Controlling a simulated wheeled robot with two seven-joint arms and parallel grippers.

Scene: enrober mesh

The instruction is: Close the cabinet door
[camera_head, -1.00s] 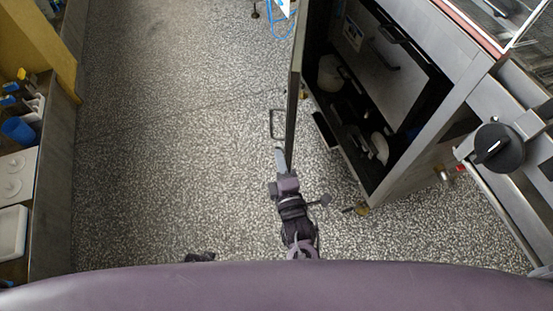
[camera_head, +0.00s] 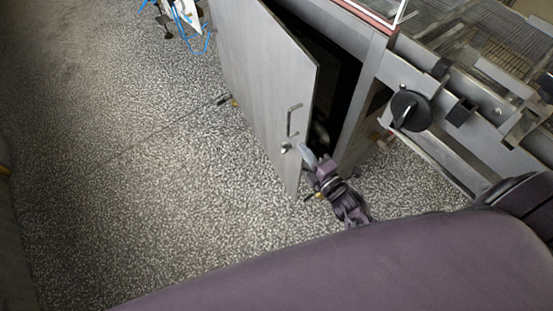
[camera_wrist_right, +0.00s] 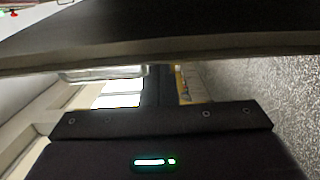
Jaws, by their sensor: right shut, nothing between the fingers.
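The cabinet door (camera_head: 265,80) is a flat grey panel that stands partly open in the head view. Its bar handle (camera_head: 291,120) is on the outer face near the free edge. A dark gap shows between the door and the cabinet frame (camera_head: 362,85). My right gripper (camera_head: 307,155) is shut and empty at the door's free edge, just below the handle; I cannot tell whether it touches. In the right wrist view the fingers (camera_wrist_right: 162,87) point at a dark band crossing the picture, very close. My left gripper is not in view.
A black rotary knob (camera_head: 410,110) sticks out from the metal machine frame at the right. A stand with blue tubing (camera_head: 185,15) is on the floor at the top. The speckled floor (camera_head: 130,170) left of the door is clear.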

